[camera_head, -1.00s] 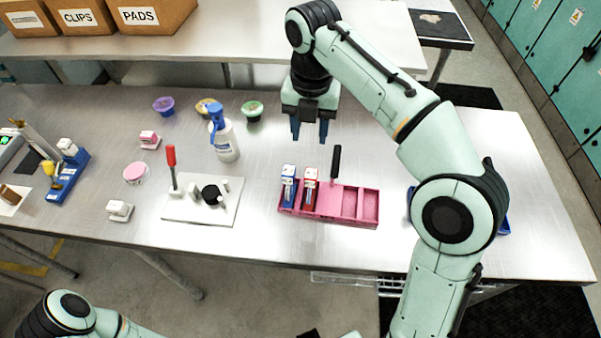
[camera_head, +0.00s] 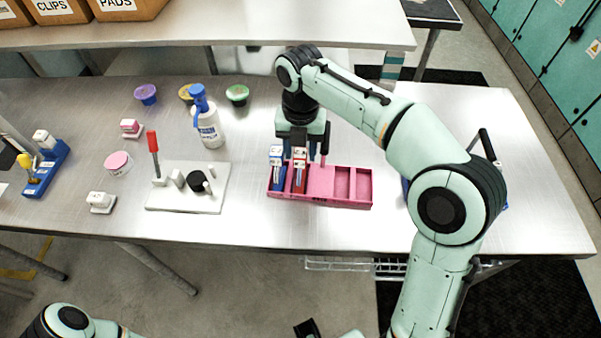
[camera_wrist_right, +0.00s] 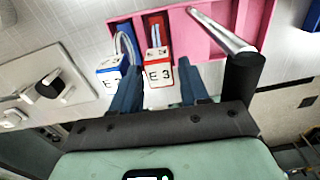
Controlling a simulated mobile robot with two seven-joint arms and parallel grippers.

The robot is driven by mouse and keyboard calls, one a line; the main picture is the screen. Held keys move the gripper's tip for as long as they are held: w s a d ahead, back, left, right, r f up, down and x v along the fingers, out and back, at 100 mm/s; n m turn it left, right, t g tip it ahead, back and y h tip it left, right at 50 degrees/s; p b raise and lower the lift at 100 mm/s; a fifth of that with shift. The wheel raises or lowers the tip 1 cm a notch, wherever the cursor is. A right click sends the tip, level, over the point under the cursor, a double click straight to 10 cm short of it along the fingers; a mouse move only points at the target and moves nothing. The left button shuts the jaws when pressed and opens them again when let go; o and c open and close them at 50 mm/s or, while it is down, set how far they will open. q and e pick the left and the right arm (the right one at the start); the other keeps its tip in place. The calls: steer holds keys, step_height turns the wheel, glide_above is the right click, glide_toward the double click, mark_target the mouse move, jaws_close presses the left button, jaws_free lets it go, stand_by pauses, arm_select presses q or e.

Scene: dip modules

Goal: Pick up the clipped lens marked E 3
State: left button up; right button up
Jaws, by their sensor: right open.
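The clipped lens marked E 3 (camera_head: 298,180) is red with a white marked top and stands in a compartment of the pink tray (camera_head: 356,204). Its E 3 mark shows in the right wrist view (camera_wrist_right: 159,76). A similar blue clipped lens (camera_head: 277,180) stands just left of it; its mark is partly hidden by a finger in the wrist view (camera_wrist_right: 107,67). My right gripper (camera_head: 299,144) is open at the far side of the tray. In the wrist view its fingers (camera_wrist_right: 158,82) lie on either side of the E 3 top, with gaps showing.
A black-handled rod (camera_wrist_right: 222,30) rises from the tray close to the right finger. The tray's right compartments are empty. A white board (camera_head: 190,203) with a red-handled tool, a blue-topped bottle (camera_head: 208,128) and several small tubs stand to the left.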

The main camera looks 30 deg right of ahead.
jaws_close()
